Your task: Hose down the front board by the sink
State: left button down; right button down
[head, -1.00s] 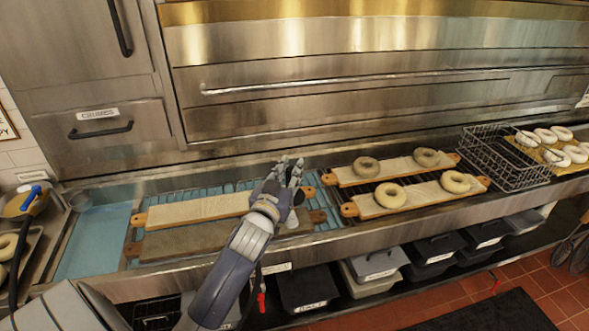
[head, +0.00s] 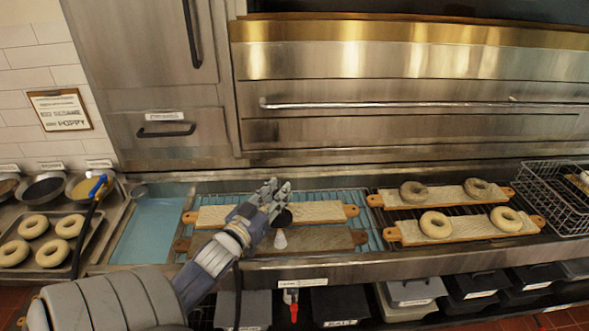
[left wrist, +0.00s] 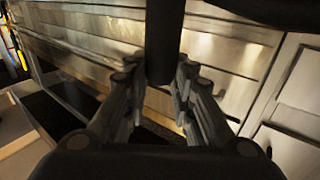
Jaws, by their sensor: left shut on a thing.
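The front board (head: 325,239) by the sink is dark brown and lies on the rack, in front of a paler back board (head: 318,211). My left gripper (head: 275,197) is over the middle of these boards, shut on a dark spray head (head: 283,218). A pale cone, apparently water spray (head: 280,239), points down from it onto the front board. A dark hose (head: 237,290) hangs below my forearm. In the left wrist view a dark cylinder (left wrist: 162,50) stands between the fingers. My arm hides part of the front board's left half. My right gripper is not in view.
The blue-bottomed sink (head: 150,230) is left of the boards. Two boards with bagels (head: 435,224) lie to the right, then a wire basket (head: 560,200). A bagel tray (head: 40,243) is at far left. Dark bins (head: 340,305) stand below the counter.

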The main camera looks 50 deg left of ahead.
pick_arm(q)
jog(key=s+a, duration=1.4)
jog(key=s, duration=0.2)
jog(key=s+a, duration=1.4)
jog(key=s, duration=0.3)
jog(key=shift+s+a, duration=0.2)
jog(key=shift+a, duration=0.1)
jog(key=shift+f, duration=0.1)
